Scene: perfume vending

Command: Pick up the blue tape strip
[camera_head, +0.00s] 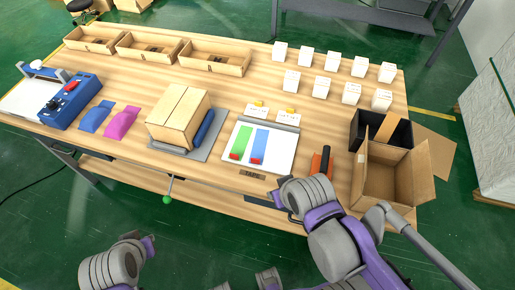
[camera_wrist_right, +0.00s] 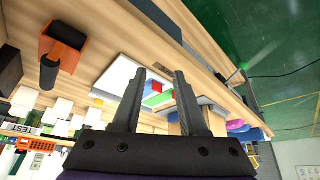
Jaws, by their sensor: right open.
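The blue tape strip (camera_head: 259,144) lies on a white board (camera_head: 281,160) near the front middle of the table. It has a red end toward the table's front edge. A green strip (camera_head: 241,140) with a similar red end lies beside it on the left. My right gripper (camera_wrist_right: 160,72) is open with nothing between its fingers. In the wrist view the board (camera_wrist_right: 118,77) and the green strip (camera_wrist_right: 157,99) show beyond the fingers, which partly hide them. In the head view my right arm is at the table's front edge, right of the board. My left gripper is not in view.
An orange-and-black tool (camera_head: 321,162) stands right of the board, near my right arm. An open cardboard box (camera_head: 391,177) is farther right. A closed carton (camera_head: 178,118) stands left of the board. Several white boxes (camera_head: 324,87) and wooden trays (camera_head: 215,60) are behind.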

